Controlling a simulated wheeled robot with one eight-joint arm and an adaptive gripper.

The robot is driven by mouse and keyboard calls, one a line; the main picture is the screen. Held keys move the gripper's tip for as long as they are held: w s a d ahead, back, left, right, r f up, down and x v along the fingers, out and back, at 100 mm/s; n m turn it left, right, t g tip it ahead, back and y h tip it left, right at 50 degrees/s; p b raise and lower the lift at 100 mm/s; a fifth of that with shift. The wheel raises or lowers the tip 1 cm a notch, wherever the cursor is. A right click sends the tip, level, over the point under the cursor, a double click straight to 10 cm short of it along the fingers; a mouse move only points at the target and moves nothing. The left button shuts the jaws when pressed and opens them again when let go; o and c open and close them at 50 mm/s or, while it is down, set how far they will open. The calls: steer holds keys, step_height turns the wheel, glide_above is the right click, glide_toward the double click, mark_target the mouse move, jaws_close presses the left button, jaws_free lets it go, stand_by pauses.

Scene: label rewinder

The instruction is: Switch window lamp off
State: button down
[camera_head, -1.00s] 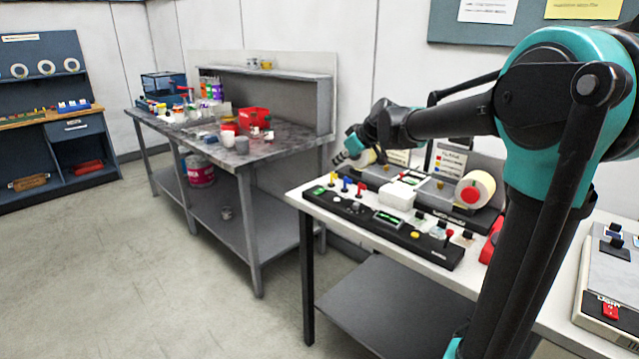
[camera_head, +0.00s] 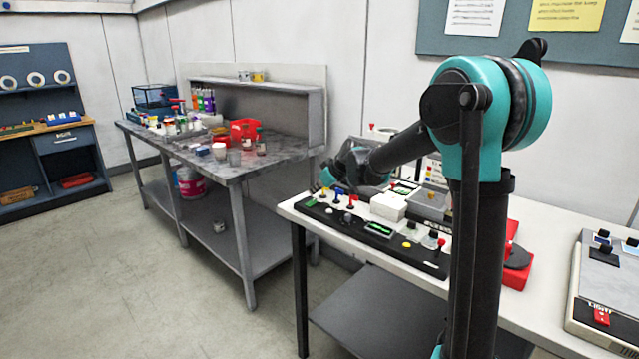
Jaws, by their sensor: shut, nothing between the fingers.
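I cannot tell which control belongs to the window lamp, or whether the lamp is lit. My gripper (camera_head: 325,178) is small in view, beside the panel's left end, above or behind the levers. It is shut and empty; I cannot tell whether it touches anything.
A white block (camera_head: 388,206) and a grey box (camera_head: 430,204) stand behind the panel. A grey console (camera_head: 600,270) with a red rocker (camera_head: 601,316) is at the right. A cluttered grey workbench (camera_head: 278,149) stands at the left, with open floor before it.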

mark_target(311, 203)
steer(key=shift+d+f, duration=0.15)
steer(key=shift+f, duration=1.1)
steer(key=shift+w, duration=0.1)
steer(key=shift+f, duration=0.2)
